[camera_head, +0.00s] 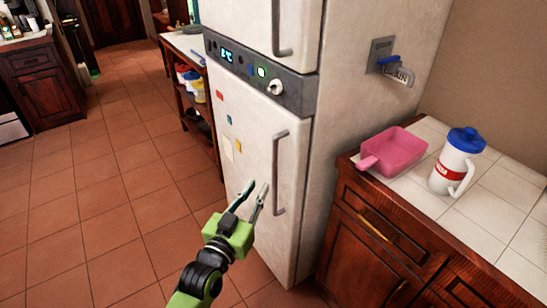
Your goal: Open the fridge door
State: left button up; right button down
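The white fridge stands in the middle of the head view. Its lower door (258,135) looks shut, with a long grey vertical handle (279,172) near its right edge. The upper door (240,18) also looks shut and has its own handle (281,28). My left gripper (257,185), green with grey fingers, is in front of the lower door, just left of the lower handle. Its fingers are apart with nothing between them, and it does not appear to hold the handle. My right gripper is not in view.
A counter (505,225) right of the fridge holds a pink container (392,152) and a white jug with a blue lid (457,160). A shelf cart (190,85) stands behind left. Tiled floor (95,200) at left is clear.

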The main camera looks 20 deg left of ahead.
aim_at(273, 163)
pick_arm(q)
jog(key=w, duration=0.8)
jog(key=w+d+p, duration=0.1)
jog(key=w, duration=0.4)
grip_shut()
